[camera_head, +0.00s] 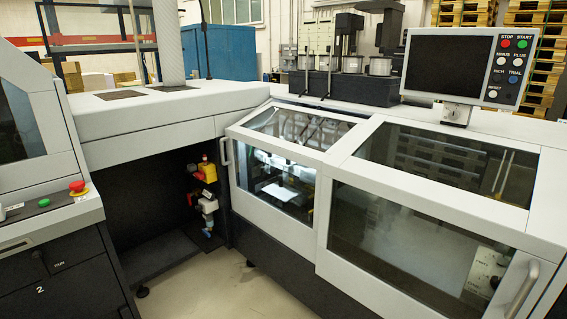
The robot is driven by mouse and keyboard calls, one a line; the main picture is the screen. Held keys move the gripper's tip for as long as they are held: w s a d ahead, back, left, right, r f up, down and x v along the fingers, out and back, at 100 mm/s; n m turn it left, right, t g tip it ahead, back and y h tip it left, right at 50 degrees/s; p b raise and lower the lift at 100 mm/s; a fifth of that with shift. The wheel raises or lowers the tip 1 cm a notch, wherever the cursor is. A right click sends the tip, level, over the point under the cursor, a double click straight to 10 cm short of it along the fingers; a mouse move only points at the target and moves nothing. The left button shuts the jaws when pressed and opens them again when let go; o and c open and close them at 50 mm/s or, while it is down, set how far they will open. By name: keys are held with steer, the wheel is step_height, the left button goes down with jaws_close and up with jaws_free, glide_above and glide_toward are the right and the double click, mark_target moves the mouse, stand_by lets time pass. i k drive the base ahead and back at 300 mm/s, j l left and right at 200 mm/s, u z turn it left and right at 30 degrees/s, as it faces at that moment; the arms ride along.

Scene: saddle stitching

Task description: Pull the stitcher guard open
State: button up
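Two white-framed guards with clear windows cover the long machine, and both look shut. The left guard (270,142) has a sloped top window and a front window, with lit machinery behind it. Its grey upright handle (225,151) is at its left edge. The right guard (395,245) is larger and darker inside, with a grey slanted handle (522,290) at its lower right. No label shows which one is the stitcher guard. My gripper is not in view.
A control panel (472,66) with a dark screen and several buttons stands on top at the right. A dark recess with yellow and blue fittings (207,172) lies left of the guards. A white console (45,212) with a red stop button is at the left. Bare floor (215,285) shows in front.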

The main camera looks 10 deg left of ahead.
mark_target(275, 161)
steer(key=i+j+u, duration=0.2)
steer(key=i+u, duration=0.3)
steer(key=i, duration=0.45)
steer(key=i+l+u, duration=0.15)
steer(key=i+u, duration=0.35)
steer(key=i, duration=0.4)
